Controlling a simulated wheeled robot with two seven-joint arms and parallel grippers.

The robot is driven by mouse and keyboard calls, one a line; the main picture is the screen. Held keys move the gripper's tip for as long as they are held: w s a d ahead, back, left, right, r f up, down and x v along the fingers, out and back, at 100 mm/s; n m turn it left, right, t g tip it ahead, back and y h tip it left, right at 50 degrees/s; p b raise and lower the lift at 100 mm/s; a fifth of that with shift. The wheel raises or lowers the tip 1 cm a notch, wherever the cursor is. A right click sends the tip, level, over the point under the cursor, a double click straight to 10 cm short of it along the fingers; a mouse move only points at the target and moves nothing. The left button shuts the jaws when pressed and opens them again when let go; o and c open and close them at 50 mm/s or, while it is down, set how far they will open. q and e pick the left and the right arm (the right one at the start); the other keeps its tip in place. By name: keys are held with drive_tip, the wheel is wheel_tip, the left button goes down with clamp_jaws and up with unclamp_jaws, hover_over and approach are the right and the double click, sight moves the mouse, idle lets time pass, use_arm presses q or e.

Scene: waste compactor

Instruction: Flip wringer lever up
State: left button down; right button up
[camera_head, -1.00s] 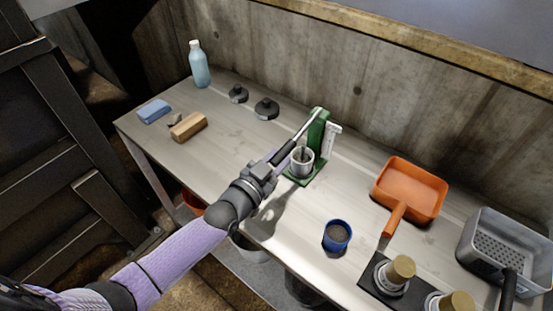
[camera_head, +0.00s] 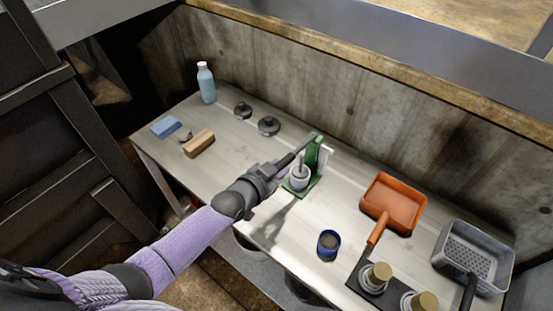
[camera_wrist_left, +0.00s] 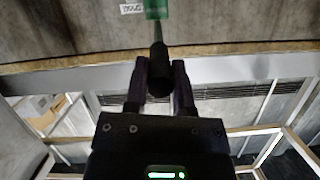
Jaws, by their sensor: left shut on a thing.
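The green wringer press (camera_head: 314,153) stands on the bench with a light grey cup (camera_head: 299,178) on its base. Its lever (camera_head: 299,153) runs from the top of the green post down and left, ending in a dark grip. My left gripper (camera_head: 282,166) is shut on this grip, left of the cup. In the left wrist view the dark lever grip (camera_wrist_left: 158,62) lies between my two fingers (camera_wrist_left: 159,80), and the green post (camera_wrist_left: 156,9) shows at the top edge. The gripper hides part of the grip in the head view. My right gripper is not in view.
A blue cup (camera_head: 329,244) stands in front of the press. An orange dustpan (camera_head: 394,203), a grey perforated bin (camera_head: 470,255) and wood-topped pieces (camera_head: 376,275) are to the right. A bottle (camera_head: 206,84), blue sponge (camera_head: 165,127) and wooden block (camera_head: 198,143) are at the left.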

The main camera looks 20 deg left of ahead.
use_arm(q)
drive_tip(key=r+p, duration=0.1)
drive_tip(key=r+g+p, duration=0.1)
drive_tip(key=r+p, duration=0.1)
drive_tip(key=shift+w+d+y, duration=0.1)
drive_tip(key=shift+w+y, duration=0.2)
drive_tip(key=shift+w+r+g+p, duration=0.15)
drive_tip(key=shift+g+p, duration=0.45)
drive_tip(key=shift+p, duration=0.3)
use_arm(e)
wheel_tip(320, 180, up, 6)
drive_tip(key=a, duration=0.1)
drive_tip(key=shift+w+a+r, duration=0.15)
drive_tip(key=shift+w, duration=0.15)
use_arm(q)
drive_tip(key=shift+c, duration=2.2)
unclamp_jaws()
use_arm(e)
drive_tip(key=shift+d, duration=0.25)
use_arm(q)
drive_tip(key=p+v, duration=0.3)
drive_tip(key=v, duration=0.7)
drive_tip(key=shift+p, duration=0.4)
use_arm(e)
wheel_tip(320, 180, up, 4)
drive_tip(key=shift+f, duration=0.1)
